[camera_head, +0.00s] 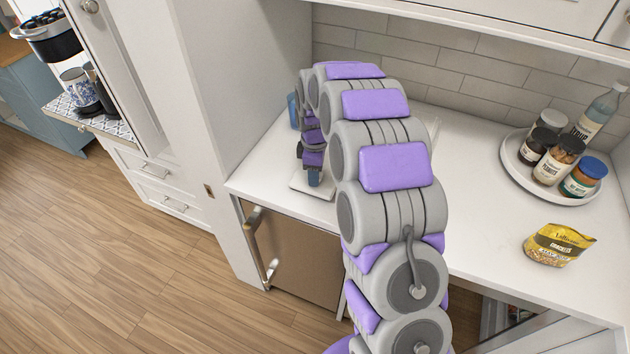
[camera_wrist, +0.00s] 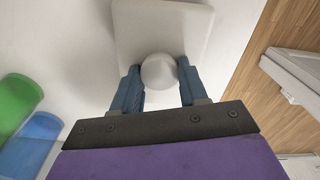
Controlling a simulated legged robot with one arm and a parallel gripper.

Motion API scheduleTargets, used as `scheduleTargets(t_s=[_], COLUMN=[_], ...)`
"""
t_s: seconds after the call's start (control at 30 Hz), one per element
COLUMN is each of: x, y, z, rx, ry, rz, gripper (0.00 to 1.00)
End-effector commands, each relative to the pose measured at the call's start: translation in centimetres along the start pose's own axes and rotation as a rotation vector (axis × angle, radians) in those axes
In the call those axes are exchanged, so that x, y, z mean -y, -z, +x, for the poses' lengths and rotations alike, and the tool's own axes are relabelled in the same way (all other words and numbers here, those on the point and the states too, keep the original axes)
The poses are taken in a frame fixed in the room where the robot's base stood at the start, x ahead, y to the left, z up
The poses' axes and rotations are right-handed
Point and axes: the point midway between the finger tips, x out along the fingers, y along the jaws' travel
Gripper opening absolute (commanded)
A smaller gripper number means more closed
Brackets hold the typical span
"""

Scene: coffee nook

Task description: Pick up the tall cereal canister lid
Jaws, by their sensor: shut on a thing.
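The canister lid is a pale, rounded-square slab (camera_wrist: 150,22) with a round, whitish knob (camera_wrist: 159,75) in the wrist view. My gripper (camera_wrist: 160,68) has its two blue fingers on either side of the knob and is shut on it. In the head view, my gripper (camera_head: 314,178) points down over the pale lid (camera_head: 299,184), near the front left of the white counter. My arm hides part of this area. I cannot tell whether the lid touches the counter.
Green (camera_wrist: 18,103) and blue (camera_wrist: 28,146) rounded things are left of my gripper in the wrist view. A round tray (camera_head: 510,161) with jars and a bottle (camera_head: 594,112) stands at the back right. A yellow bag (camera_head: 557,246) lies on the counter (camera_head: 480,225), with bare space around it.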

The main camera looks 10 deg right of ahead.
Motion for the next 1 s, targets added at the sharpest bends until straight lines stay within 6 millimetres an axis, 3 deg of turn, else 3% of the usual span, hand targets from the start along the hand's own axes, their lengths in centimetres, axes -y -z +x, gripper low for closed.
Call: scheduleTargets(t_s=[0.23, 0.57, 1.0], x=[0.0, 0.0, 0.4], y=[0.0, 0.0, 0.0], z=[0.0, -0.3, -3.8], rx=[0.0, 0.0, -0.001], ry=[-0.001, -0.001, -0.002], rz=[0.0, 0.0, -0.001], gripper=[0.13, 0.13, 0.13])
